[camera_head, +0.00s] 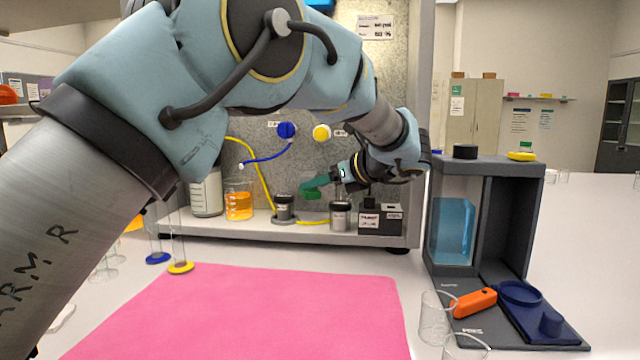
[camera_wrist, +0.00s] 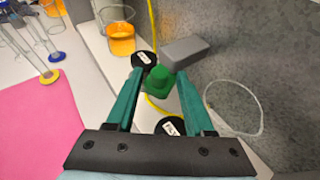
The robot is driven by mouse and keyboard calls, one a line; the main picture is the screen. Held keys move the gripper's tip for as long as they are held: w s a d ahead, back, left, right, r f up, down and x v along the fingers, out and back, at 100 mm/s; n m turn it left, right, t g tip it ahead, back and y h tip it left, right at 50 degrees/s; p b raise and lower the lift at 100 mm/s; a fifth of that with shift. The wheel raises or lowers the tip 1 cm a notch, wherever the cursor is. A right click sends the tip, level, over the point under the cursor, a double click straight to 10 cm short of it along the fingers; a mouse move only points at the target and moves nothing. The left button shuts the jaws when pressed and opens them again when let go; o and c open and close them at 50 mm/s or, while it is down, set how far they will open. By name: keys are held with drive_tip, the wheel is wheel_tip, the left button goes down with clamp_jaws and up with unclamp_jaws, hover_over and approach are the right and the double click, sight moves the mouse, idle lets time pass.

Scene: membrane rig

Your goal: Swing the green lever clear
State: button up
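The green lever (camera_wrist: 158,82) shows in the wrist view as a green block with a raised knob, between the ends of my two teal fingers. My gripper (camera_wrist: 159,74) is open, with a gap on both sides of the lever. In the head view the green lever (camera_head: 309,193) shows small at the rig's shelf, with my gripper (camera_head: 305,187) over it and partly hiding it. Black round caps lie on either side of the lever in the wrist view, one beyond it (camera_wrist: 145,60) and one nearer (camera_wrist: 171,127). I cannot tell whether a finger touches the lever.
Two grey cylinders stand on the shelf, left (camera_head: 284,207) and right (camera_head: 340,216) of the lever. A beaker of orange liquid (camera_head: 239,205) stands left. A dark box (camera_head: 380,220) stands right. The rig's back wall (camera_wrist: 250,60) is close behind. The pink mat (camera_head: 250,315) is clear.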

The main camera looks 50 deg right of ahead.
drive_tip(key=shift+o, duration=0.3)
drive_tip(key=v, duration=1)
drive_tip(key=shift+s+r+b, duration=0.2)
drive_tip(key=shift+s+b, duration=0.1)
drive_tip(key=shift+b, duration=0.05)
drive_tip(key=shift+a, duration=0.1)
